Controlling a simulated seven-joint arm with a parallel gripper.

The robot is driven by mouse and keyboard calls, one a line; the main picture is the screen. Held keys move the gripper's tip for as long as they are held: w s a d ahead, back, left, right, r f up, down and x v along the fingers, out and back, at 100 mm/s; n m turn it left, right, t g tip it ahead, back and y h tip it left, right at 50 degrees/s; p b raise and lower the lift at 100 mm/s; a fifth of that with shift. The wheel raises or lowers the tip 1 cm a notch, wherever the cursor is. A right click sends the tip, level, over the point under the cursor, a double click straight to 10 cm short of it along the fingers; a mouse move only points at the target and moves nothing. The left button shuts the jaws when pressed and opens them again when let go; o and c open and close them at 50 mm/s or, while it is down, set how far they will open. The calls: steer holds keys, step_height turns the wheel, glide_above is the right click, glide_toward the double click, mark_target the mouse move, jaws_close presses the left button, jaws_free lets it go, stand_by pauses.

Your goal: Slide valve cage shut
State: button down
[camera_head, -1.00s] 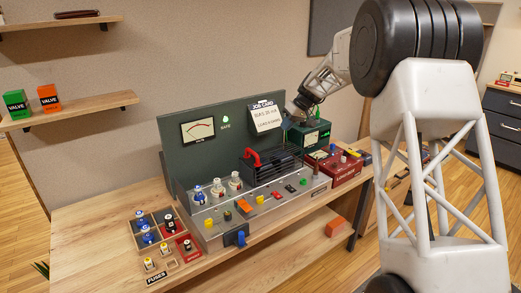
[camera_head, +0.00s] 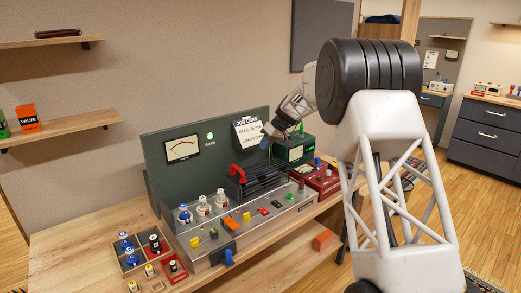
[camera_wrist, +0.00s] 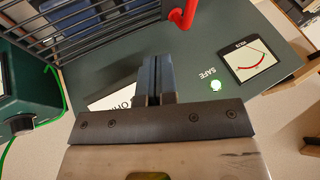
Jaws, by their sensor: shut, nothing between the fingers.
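The valve cage (camera_head: 262,181) is a set of dark horizontal bars on the grey amp chassis. Its red handle (camera_head: 236,171) stands at the cage's left end. In the wrist view the cage bars (camera_wrist: 85,28) are at the upper left and the red handle (camera_wrist: 185,15) is at the top centre. My gripper (camera_head: 265,142) is in front of the green back panel, above and behind the cage, by the job card (camera_head: 249,132). In the wrist view my gripper (camera_wrist: 156,62) is shut and empty, apart from the handle. I cannot tell how far the cage is slid.
The green panel carries a meter (camera_head: 182,150) and a lit green SAFE lamp (camera_head: 210,135). A dark green box (camera_head: 296,150) and a red box (camera_head: 318,176) stand to the right. Blue and white knobs (camera_head: 204,206) rise left of the cage. A parts tray (camera_head: 118,262) lies at the bench's left.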

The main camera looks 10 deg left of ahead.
glide_above(248, 176)
steer(key=w+d, duration=0.2)
step_height(248, 176, down, 8)
steer(key=shift+a+r, duration=0.1)
steer(key=shift+s+a, duration=0.7)
steer(key=shift+s, duration=0.1)
steer(key=shift+s+a, duration=0.25)
steer(key=shift+s+a+f, duration=0.25)
steer(key=shift+s+a, duration=0.1)
steer(key=s+a, duration=2)
steer(key=shift+s+a, duration=0.4)
steer(key=shift+s+a, duration=0.1)
